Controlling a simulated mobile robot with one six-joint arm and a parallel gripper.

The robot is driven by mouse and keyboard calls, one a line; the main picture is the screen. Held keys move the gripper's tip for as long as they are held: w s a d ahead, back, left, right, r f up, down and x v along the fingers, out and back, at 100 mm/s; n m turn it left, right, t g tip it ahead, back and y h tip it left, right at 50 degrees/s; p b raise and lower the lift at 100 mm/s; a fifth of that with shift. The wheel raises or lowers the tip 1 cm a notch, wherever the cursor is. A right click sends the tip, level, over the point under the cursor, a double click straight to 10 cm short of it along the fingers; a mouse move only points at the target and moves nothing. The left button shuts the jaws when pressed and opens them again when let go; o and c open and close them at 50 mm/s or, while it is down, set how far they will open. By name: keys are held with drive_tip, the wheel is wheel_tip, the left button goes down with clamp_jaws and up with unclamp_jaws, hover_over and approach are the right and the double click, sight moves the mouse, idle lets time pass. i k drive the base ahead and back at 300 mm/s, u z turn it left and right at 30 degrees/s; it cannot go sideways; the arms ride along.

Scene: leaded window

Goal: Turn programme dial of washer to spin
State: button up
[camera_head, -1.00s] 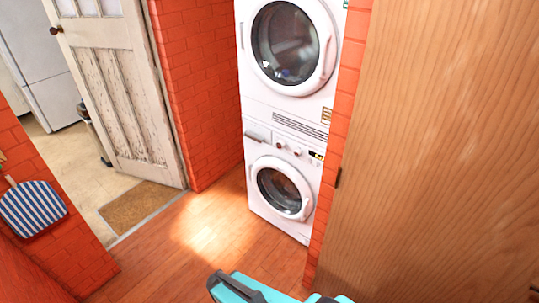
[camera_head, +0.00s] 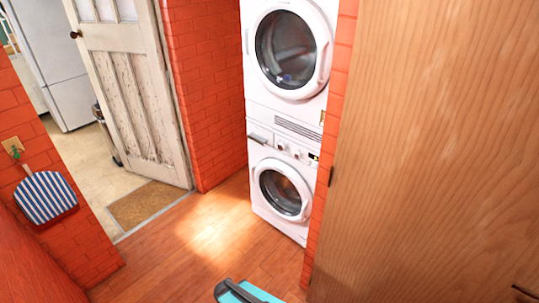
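The washer (camera_head: 274,216) is the lower of two stacked white machines in the alcove, with a round dark door (camera_head: 281,191). Its control panel runs along the top front, with small dials (camera_head: 281,146) and a dark display (camera_head: 313,156) at the right. The dial markings are too small to read, so I cannot tell its setting. A teal and dark grey part of my own body shows at the bottom edge, well short of the washer. My gripper's fingers are not in view.
A dryer (camera_head: 252,93) sits on the washer. A large wooden panel (camera_head: 430,150) fills the right side. An open white door (camera_head: 132,90) and doormat (camera_head: 147,203) are at left. A striped item (camera_head: 46,197) hangs on the brick wall. The wooden floor (camera_head: 205,262) before the washer is clear.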

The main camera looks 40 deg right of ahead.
sight(281, 146)
drive_tip(key=z, duration=0.15)
drive_tip(key=i, duration=0.95)
drive_tip(key=u, duration=0.05)
